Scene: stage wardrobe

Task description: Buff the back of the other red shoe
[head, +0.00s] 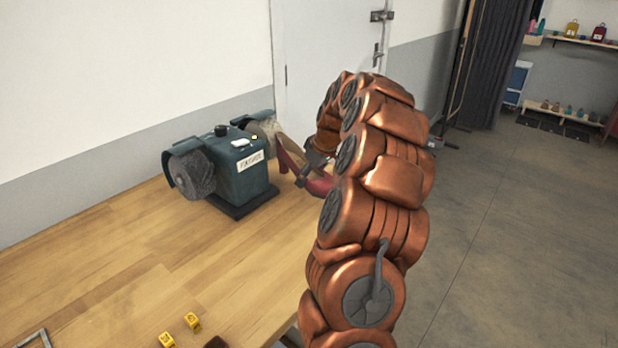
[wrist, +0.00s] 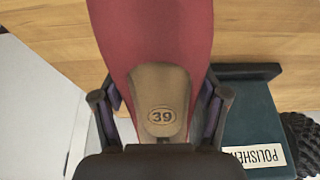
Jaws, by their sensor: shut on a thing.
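A red high-heeled shoe (head: 291,158) is held by my gripper (head: 312,172), near the right end of the polisher. In the wrist view the shoe (wrist: 152,35) fills the upper middle, with a tan sole patch marked 39 facing the camera. My gripper (wrist: 160,115) is shut on it, one finger at each side. The dark green polisher (head: 240,165) stands on the wooden table, with a grey wheel (head: 192,175) on its left and a pale buffing wheel (head: 264,132) on its right. The shoe is close to the pale wheel; I cannot tell whether they touch.
The wooden table (head: 110,255) is mostly clear in front of the polisher. Small yellow numbered markers (head: 192,321) lie near its front edge. A white door (head: 325,60) is behind. Shelves with bottles (head: 572,38) and shoes stand far right, across open floor.

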